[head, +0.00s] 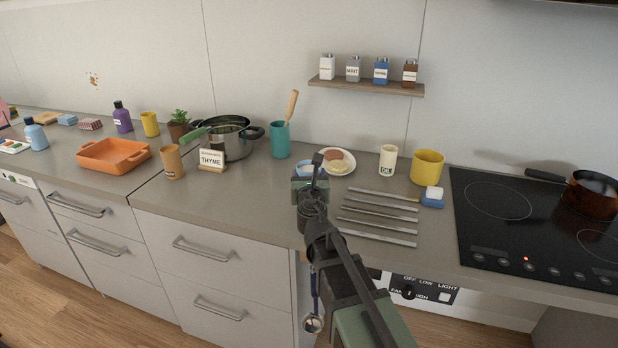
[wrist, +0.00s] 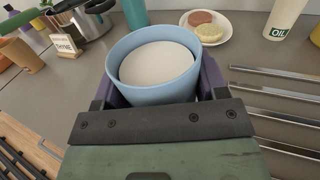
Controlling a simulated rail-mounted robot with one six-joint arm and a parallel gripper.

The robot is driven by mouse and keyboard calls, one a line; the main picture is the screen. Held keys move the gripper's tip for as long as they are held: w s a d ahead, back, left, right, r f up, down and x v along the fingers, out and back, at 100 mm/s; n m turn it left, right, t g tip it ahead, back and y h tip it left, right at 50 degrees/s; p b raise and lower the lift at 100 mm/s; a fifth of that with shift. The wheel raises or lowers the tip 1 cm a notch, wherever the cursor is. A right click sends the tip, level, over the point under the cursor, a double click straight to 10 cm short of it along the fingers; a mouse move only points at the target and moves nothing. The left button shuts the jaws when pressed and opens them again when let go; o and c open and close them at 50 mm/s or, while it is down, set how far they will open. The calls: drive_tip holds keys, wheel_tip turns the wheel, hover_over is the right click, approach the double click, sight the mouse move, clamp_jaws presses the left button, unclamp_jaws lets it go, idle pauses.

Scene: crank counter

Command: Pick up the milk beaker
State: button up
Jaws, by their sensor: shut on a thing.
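The milk beaker (wrist: 150,92) is a light blue cup with white contents, seen from above in the wrist view. My gripper (wrist: 160,84) is shut on it, with a dark purple finger on either side of its wall. In the head view only a bit of the light blue beaker (head: 305,168) shows behind my gripper (head: 310,182), which is over the counter in front of the plate. The beaker's base is hidden, so I cannot tell whether it touches the counter.
A white plate (head: 349,169) with food is close behind the beaker. A teal cup (head: 280,147) with a wooden utensil and a THYME sign (head: 212,168) stand to the left. Several metal bars (head: 378,226) lie to the right. An OIL cup (head: 388,160) stands at the back right.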

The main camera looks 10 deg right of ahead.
wheel_tip(320, 180, up, 14)
drive_tip(key=p, duration=1.2)
drive_tip(key=shift+p, duration=0.4)
